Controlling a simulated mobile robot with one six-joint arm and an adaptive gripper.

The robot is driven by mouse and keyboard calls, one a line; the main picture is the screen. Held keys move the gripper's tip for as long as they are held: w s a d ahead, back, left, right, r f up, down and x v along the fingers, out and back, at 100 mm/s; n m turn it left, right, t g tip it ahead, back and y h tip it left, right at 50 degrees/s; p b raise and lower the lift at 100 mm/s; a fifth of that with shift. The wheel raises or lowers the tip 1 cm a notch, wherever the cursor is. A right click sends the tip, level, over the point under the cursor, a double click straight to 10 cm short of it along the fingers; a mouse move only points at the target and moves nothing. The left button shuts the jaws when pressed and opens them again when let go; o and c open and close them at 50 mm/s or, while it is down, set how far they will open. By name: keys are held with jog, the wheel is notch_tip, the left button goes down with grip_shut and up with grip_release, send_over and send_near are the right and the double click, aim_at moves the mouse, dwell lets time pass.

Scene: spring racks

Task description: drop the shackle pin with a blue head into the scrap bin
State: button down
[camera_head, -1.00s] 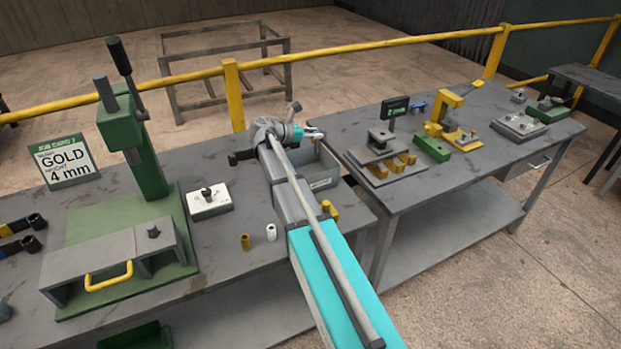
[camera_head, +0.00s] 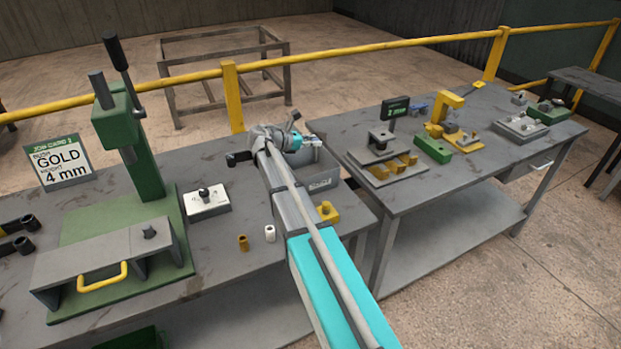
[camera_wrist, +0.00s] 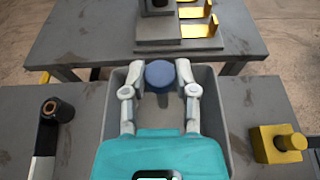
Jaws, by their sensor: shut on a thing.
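The shackle pin with a blue head (camera_wrist: 160,72) is held between the fingertips of my gripper (camera_wrist: 161,85) in the wrist view. Its round blue head faces the camera, and its shank shows faintly below. The scrap bin (camera_wrist: 218,125) is a grey open box under my gripper, and the pin appears over its far part. In the head view, the bin (camera_head: 323,182) stands at the right end of the near bench, partly hidden by my arm. My gripper (camera_head: 312,143) is above it there; the pin cannot be made out in that view.
A yellow block with a peg (camera_wrist: 280,143) sits on the bench right of the bin. A black-and-white handled tool (camera_wrist: 48,135) lies left. The second bench (camera_head: 400,195) with fixtures stands close beyond the bin. A green press (camera_head: 125,150) stands to the left.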

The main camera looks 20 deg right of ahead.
jog(key=shift+f+b, duration=1.45)
jog(key=shift+f, duration=0.35)
jog(key=shift+c, duration=1.5)
grip_release()
